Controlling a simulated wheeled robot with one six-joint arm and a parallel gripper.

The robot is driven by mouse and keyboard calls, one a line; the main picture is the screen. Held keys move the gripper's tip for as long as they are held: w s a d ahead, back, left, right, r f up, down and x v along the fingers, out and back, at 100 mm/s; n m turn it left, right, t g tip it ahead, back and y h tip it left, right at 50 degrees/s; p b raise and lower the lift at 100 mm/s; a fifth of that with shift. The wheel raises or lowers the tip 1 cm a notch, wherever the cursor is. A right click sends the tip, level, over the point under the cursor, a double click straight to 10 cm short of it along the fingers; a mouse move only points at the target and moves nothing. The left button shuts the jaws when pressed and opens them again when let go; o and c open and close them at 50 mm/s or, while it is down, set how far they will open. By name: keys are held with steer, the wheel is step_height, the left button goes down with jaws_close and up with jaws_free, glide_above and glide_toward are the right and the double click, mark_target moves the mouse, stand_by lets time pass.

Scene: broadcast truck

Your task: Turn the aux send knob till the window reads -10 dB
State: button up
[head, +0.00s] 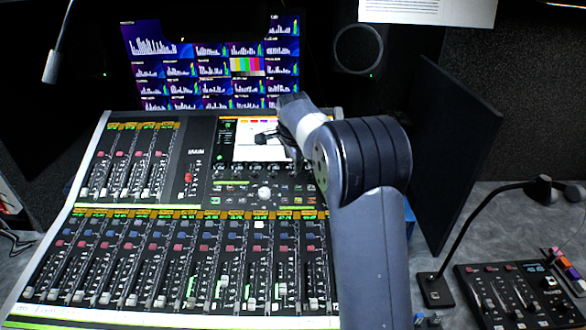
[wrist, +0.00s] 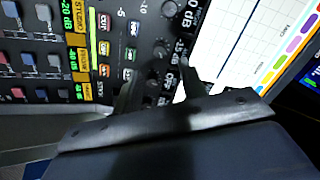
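The mixing console (head: 200,150) fills the middle of the head view. A row of dark knobs (head: 248,168) runs below its bright touch screen (head: 243,148). My gripper (head: 262,137) shows in front of that screen, partly hidden by my arm. In the wrist view my gripper (wrist: 159,68) has its two fingers apart, close over the dark knobs beside the screen. A small dark knob (wrist: 160,50) lies near the fingertips; I cannot tell whether they touch it. Small lettering near the right finger seems to end in dB, but the reading is too blurred to be sure.
Faders and coloured buttons cover the console's near part. A wall of monitors (head: 210,60) and a round speaker (head: 358,48) stand behind. A dark upright panel (head: 460,150), a gooseneck microphone (head: 435,290) and a small control panel (head: 515,295) are on the right.

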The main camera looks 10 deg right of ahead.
mark_target(293, 172)
steer(key=v, duration=0.4)
steer(key=shift+r, duration=0.2)
steer(key=x, duration=1)
steer(key=shift+w+f+p, duration=0.1)
steer(key=shift+f+p, duration=0.25)
steer(key=shift+f, duration=0.05)
